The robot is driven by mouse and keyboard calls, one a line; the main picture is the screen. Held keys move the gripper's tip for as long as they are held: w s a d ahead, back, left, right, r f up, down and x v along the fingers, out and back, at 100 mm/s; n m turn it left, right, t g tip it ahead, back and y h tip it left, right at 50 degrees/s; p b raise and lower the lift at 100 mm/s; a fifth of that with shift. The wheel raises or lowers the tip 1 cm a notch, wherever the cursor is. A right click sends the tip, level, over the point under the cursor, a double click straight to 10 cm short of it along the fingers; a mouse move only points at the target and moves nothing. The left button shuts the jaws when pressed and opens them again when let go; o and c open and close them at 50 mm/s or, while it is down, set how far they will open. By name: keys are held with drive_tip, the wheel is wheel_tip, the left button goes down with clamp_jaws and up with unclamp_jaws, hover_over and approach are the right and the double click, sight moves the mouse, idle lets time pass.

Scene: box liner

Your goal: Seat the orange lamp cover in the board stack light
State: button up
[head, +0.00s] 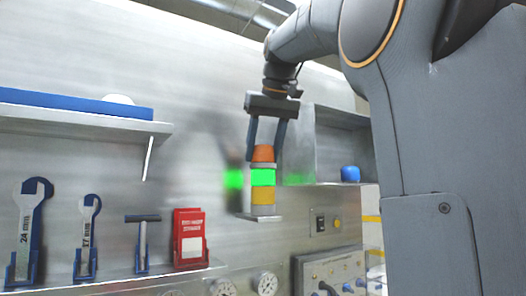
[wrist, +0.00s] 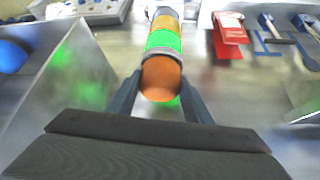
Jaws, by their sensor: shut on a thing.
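The stack light (head: 262,196) stands upright on a small bracket on the metal board, with a lit green band and a yellow band below it. The orange lamp cover (head: 263,153) is at the top of the stack, directly above the green section. My gripper (head: 264,150) points down with its fingers on both sides of the orange cover, shut on it. In the wrist view the orange cover (wrist: 161,78) sits between the two fingertips, in line with the green band (wrist: 163,42). I cannot tell whether the cover is fully seated or only resting on the stack.
Wrenches (head: 32,228), a hammer-like tool (head: 142,240) and a red holder (head: 189,238) are at the left. A shelf with a blue tray (head: 75,104) is above them. A box-like recess with a blue object (head: 350,173) is at the right. Gauges and switches lie below.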

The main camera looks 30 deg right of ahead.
drive_tip(key=shift+f, duration=0.65)
drive_tip(key=o, duration=1)
drive_tip(key=shift+d, duration=0.1)
drive_tip(key=shift+o, duration=0.6)
drive_tip(key=shift+d, duration=0.2)
drive_tip(key=shift+a, duration=0.2)
drive_tip(key=shift+b, duration=0.3)
drive_tip(key=shift+r, duration=0.2)
drive_tip(key=v, duration=0.8)
drive_tip(key=shift+r, duration=0.3)
drive_tip(key=shift+d, duration=0.15)
